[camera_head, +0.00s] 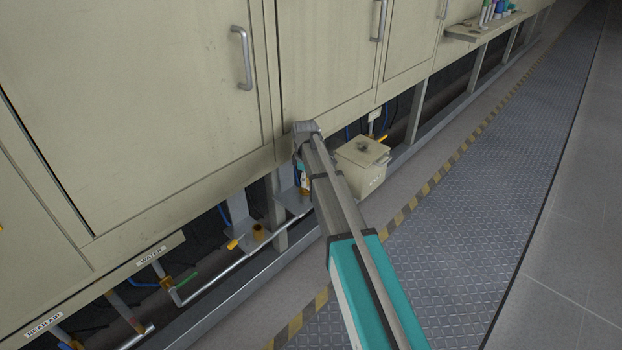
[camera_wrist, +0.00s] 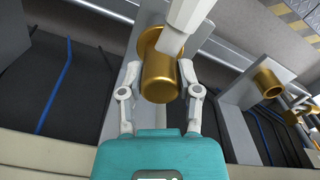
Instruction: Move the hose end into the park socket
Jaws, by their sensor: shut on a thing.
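My gripper (camera_wrist: 158,88) has its two pale fingers on either side of a brass cylinder, the hose end (camera_wrist: 161,80), and is shut on it. A wider brass ring (camera_wrist: 150,38) shows just beyond the cylinder, by a grey bracket; I cannot tell whether the two are joined. A pale bar crosses the cylinder's upper part. An open, empty brass socket (camera_wrist: 268,79) stands on another grey bracket to the right. In the head view that socket (camera_head: 258,232) is left of my gripper (camera_head: 304,181), which is small and partly hidden by my arm. Which socket is the park one is unclear.
Beige furnace panels (camera_head: 150,90) overhang the brackets. A beige box (camera_head: 362,165) stands right of my gripper. A grey rail (camera_head: 240,279) runs along the front. Pipes and valves labelled WATER (camera_head: 151,255) and REAR AIR (camera_head: 44,325) are at lower left. The patterned walkway is clear.

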